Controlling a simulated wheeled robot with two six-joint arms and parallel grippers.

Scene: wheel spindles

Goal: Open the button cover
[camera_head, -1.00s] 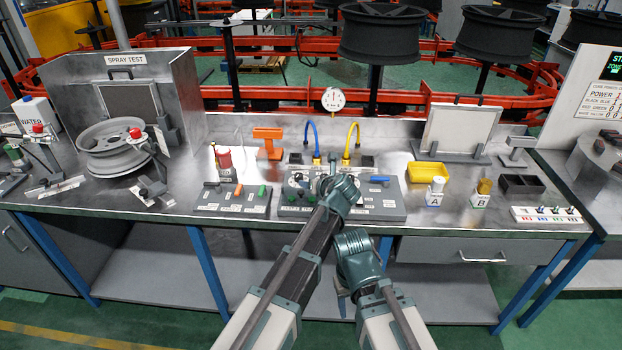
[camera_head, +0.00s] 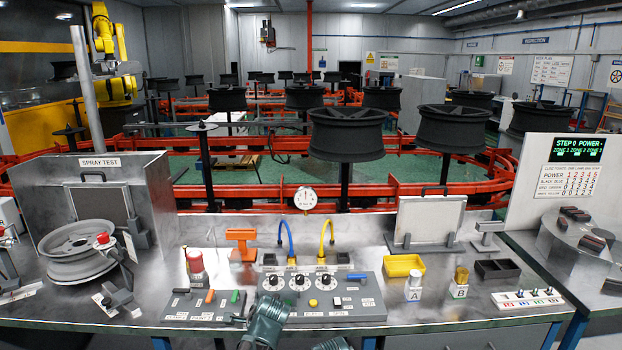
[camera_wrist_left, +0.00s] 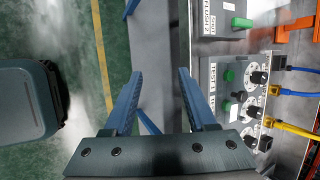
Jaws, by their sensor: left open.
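The control panel (camera_head: 325,297) has several dials, a yellow button (camera_head: 313,303) and labels. The smaller panel (camera_head: 203,305) to its left carries an orange (camera_head: 210,296) and a green control (camera_head: 235,296). A red cylindrical part (camera_head: 196,263) stands behind the smaller panel. I cannot tell which part is the button cover. In the left wrist view my left gripper (camera_wrist_left: 160,76) is open and empty, with the panel (camera_wrist_left: 228,90) to the right of its fingers. In the head view part of my left arm shows at the bottom, fingers hidden. My right gripper is out of view.
An orange stand (camera_head: 241,243), a blue hose (camera_head: 285,240) and a yellow hose (camera_head: 326,240) rise behind the panels. A yellow tray (camera_head: 404,265) and a dark tray (camera_head: 498,268) sit to the right. The spray test box (camera_head: 100,205) and a wheel (camera_head: 76,252) are on the left.

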